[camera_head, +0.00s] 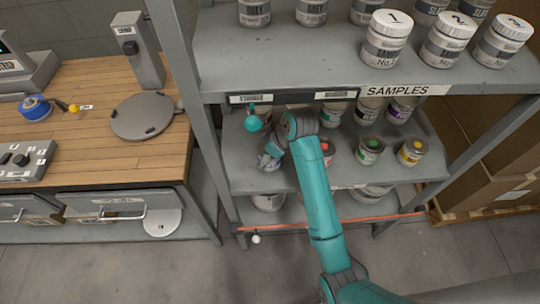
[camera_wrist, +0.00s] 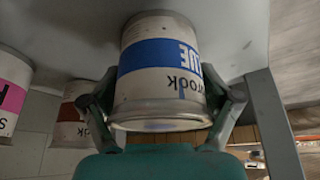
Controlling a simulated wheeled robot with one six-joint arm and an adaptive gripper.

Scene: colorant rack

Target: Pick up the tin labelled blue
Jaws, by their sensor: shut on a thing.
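The blue tin (camera_wrist: 160,85) fills the middle of the wrist view. It is a white can with a blue band, and its lettering reads upside down. My gripper (camera_wrist: 160,104) is shut on it, with one finger on each side of the tin. In the head view my gripper (camera_head: 270,157) is at the left part of the middle shelf, and my arm hides much of that spot. I cannot tell from these views whether the tin is touching the shelf.
A magenta-labelled tin (camera_wrist: 12,95) and a brownish-red tin (camera_wrist: 74,116) are left of the blue tin. Green (camera_head: 368,150) and yellow (camera_head: 411,151) tins stand right of my arm. The upper shelf (camera_head: 290,65) is above, with a rack post (camera_head: 180,70) at left.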

